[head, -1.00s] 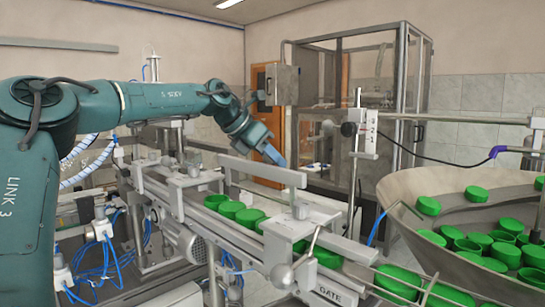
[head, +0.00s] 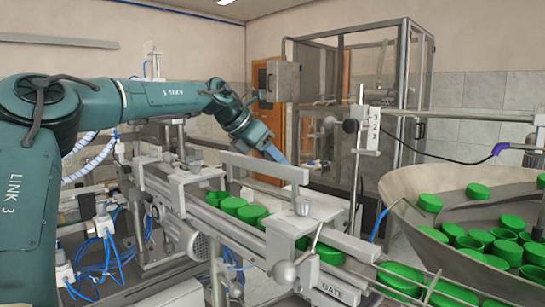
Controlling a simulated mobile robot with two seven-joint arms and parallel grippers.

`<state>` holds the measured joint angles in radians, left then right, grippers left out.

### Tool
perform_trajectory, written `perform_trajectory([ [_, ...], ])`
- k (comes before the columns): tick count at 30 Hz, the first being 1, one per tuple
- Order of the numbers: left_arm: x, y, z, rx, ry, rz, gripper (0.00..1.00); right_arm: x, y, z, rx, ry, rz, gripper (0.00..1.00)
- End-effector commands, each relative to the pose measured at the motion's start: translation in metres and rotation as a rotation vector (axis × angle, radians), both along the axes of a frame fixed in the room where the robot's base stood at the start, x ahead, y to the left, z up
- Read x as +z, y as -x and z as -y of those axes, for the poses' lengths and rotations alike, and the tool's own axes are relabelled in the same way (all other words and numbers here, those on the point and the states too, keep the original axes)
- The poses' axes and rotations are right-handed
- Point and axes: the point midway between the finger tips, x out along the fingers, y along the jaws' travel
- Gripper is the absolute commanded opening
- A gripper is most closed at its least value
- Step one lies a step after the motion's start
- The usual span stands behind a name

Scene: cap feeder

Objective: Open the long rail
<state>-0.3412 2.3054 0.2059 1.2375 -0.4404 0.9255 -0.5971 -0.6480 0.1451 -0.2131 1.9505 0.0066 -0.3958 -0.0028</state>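The long rail (head: 262,168) is a pale grey bar lying lengthwise above the conveyor (head: 240,233), over a row of green caps (head: 233,205). My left gripper (head: 275,155) reaches in from the left, pointing down and right. Its blue-grey fingertips are at the rail's far side, partly hidden behind its top edge. I cannot tell whether they touch the rail, or whether they are open or shut. My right gripper is not in view.
A ball-ended lever (head: 317,236) stands by the plate marked GATE (head: 333,291) at the conveyor's near end. A large bowl (head: 400,190) with several green caps is at the right. A post with a gauge (head: 367,129) rises right of the rail.

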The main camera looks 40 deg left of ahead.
Motion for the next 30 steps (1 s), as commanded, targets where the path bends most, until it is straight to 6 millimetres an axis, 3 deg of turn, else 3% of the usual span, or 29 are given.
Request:
perform_trajectory([
  [8,0.008,0.004,-0.001,0.001,0.000,0.008,0.48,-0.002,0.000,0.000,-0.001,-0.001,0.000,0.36],
  [21,0.071,0.063,-0.023,0.002,0.000,0.010,0.48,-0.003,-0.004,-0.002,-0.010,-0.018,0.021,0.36],
  [30,0.094,0.086,-0.031,0.001,-0.001,0.003,0.48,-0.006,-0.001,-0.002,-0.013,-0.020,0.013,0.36],
])
